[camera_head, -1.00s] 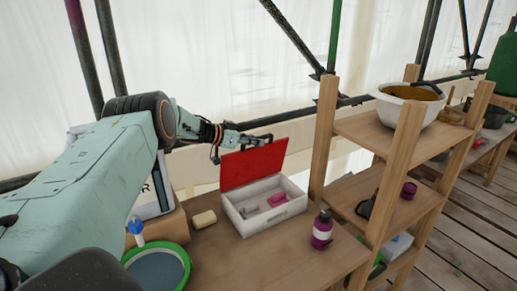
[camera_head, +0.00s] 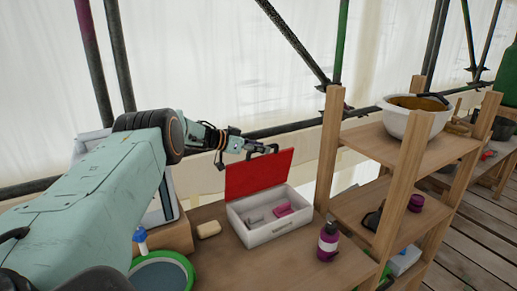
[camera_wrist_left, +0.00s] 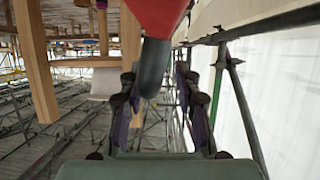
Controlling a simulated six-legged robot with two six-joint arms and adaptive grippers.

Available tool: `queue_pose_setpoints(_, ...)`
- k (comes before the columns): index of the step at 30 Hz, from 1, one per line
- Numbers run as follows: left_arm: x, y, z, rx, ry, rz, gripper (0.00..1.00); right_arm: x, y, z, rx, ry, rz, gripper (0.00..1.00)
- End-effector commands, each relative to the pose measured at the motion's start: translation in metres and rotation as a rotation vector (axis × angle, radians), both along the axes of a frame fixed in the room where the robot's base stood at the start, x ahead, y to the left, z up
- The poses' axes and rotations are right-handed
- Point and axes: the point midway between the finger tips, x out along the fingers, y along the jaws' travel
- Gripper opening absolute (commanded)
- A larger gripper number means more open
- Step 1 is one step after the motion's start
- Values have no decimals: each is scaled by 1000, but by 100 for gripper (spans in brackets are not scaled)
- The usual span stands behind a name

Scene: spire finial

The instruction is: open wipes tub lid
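The wipes tub (camera_head: 270,230) is a white box on the wooden table, with a pink item and a grey item inside. Its red lid (camera_head: 259,174) stands raised at the back of the tub, so the tub is open. My left gripper (camera_head: 262,149) is at the lid's top edge. In the left wrist view its two fingers (camera_wrist_left: 158,88) are apart, with a dark rounded piece (camera_wrist_left: 153,68) below the red lid (camera_wrist_left: 157,14) showing between them. I cannot tell whether they touch it. My right gripper is not in view.
A purple bottle (camera_head: 328,240) stands right of the tub, beside a wooden shelf (camera_head: 397,165) carrying a white bowl (camera_head: 411,122). Scaffold poles and sheeting stand behind.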

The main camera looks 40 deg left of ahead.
Motion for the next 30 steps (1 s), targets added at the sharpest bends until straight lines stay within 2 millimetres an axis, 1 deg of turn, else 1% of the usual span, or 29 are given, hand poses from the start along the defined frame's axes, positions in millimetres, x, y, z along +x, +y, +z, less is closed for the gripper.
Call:
queue_pose_setpoints(9,-1,0,-2,0,3,2,39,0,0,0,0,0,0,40)
queue_pose_setpoints(11,-1,1,0,-1,2,2,39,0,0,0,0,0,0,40)
queue_pose_setpoints(14,-1,1,7,-1,2,1,39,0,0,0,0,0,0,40)
queue_pose_setpoints(17,0,0,22,-2,-1,0,39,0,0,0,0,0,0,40)
queue_pose_setpoints(24,0,0,66,-1,-3,1,39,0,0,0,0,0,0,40)
queue_pose_setpoints(30,-1,0,91,0,1,1,39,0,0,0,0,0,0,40)
